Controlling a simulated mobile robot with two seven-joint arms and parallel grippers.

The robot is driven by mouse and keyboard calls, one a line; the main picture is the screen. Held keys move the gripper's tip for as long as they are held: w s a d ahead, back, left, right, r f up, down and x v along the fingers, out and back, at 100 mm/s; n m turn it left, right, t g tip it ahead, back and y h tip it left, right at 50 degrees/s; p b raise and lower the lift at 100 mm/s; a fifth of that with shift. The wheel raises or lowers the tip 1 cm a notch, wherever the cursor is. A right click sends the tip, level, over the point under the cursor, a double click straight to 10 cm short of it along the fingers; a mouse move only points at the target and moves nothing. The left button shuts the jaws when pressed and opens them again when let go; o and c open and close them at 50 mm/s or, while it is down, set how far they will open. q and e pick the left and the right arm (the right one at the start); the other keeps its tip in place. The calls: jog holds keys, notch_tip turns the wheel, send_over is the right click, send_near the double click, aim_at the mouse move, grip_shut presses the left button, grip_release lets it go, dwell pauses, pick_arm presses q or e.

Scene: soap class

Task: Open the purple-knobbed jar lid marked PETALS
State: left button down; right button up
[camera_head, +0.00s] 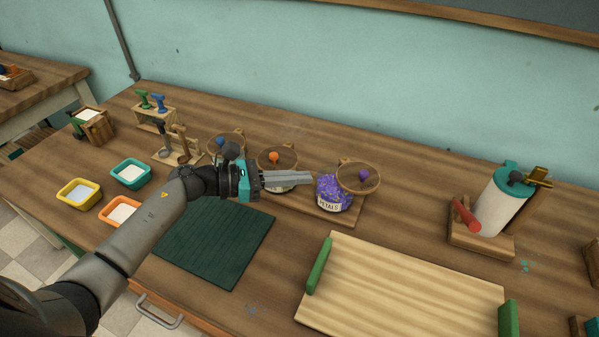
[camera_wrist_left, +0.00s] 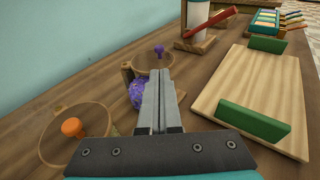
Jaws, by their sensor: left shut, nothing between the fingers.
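The PETALS jar (camera_head: 330,198) stands right of the board's middle, its label facing front and purple petals showing in its open mouth. Its round wooden lid (camera_head: 345,183) with a purple knob (camera_head: 364,174) is off the mouth, to the right and behind. In the left wrist view the purple petals (camera_wrist_left: 136,94) and the purple knob (camera_wrist_left: 159,50) show past the fingers, which hide part of the jar. My left gripper (camera_head: 311,178) is shut and empty, its fingertips close to the jar's left side; contact cannot be told. My right gripper is not in view.
A lid with an orange knob (camera_head: 274,157) and one with a blue knob (camera_head: 220,141) lie left of the jar. A green mat (camera_head: 225,245) and a striped wooden tray (camera_head: 400,285) are in front. A white cylinder with a teal top (camera_head: 497,213) stands at right.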

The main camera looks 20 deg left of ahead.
aim_at(360, 174)
pick_arm(q)
jog(key=x, duration=1.1)
jog(key=shift+w, duration=0.15)
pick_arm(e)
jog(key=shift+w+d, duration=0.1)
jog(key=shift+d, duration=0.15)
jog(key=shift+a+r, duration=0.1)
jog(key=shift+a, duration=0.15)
